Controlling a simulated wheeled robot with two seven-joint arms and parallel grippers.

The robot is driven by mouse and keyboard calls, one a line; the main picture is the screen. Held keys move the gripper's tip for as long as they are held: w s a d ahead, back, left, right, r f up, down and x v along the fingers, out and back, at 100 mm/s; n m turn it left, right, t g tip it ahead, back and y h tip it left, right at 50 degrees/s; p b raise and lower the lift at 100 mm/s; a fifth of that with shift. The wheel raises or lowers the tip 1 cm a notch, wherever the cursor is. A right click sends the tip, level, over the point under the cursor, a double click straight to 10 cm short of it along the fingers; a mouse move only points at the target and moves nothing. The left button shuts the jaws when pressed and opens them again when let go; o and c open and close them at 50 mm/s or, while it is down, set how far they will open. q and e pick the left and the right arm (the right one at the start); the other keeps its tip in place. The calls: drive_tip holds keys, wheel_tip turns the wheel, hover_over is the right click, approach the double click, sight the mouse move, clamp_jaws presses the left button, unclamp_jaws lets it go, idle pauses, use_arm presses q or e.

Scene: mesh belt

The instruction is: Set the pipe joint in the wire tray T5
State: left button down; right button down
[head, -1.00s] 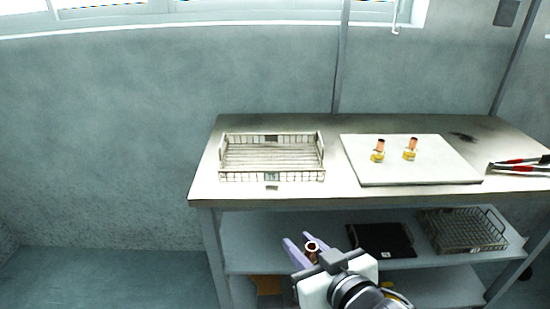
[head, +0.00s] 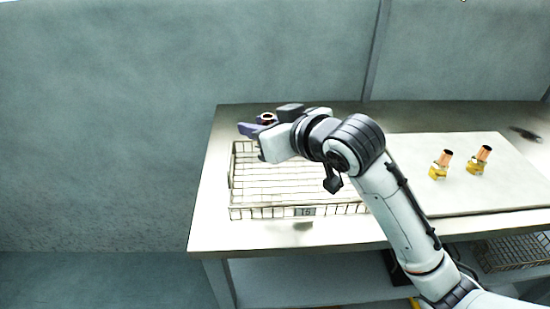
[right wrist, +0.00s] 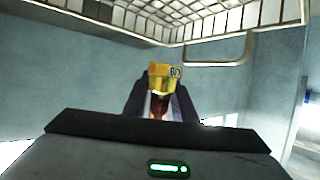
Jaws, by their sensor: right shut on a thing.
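The wire tray (head: 233,185) stands on the left part of the table, with a small tag on its front wall that I cannot read surely. My right gripper (head: 257,124) is above the tray's far left part, its arm reaching across the tray's right side. It is shut on a pipe joint (head: 267,117), whose copper end shows in the head view. In the right wrist view its yellow part (right wrist: 164,76) sticks out between the fingers (right wrist: 161,92). Wire mesh (right wrist: 190,22) fills the top of that view. My left gripper is not in view.
A pale board (head: 470,200) lies right of the tray with two more pipe joints (head: 440,165) (head: 480,160) standing on it. Another wire tray (head: 512,250) is on the lower shelf. The tabletop left of the tray is clear.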

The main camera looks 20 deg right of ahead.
hover_over(261, 171)
wheel_tip(261, 171, down, 4)
drive_tip(key=shift+f+b, duration=0.25)
drive_tip(key=shift+b, duration=0.05)
drive_tip(key=shift+f+b, duration=0.3)
drive_tip(key=shift+f, duration=1.7)
drive_tip(key=c, duration=1.5)
unclamp_jaws()
drive_tip(key=shift+f, duration=0.15)
drive_tip(key=shift+o, duration=0.2)
drive_tip(key=shift+s+r, duration=0.2)
drive_tip(key=shift+r, duration=0.05)
drive_tip(key=p+v, duration=0.1)
drive_tip(key=v, duration=1)
drive_tip(key=shift+s+d+r, duration=0.1)
drive_tip(key=shift+s, duration=0.15)
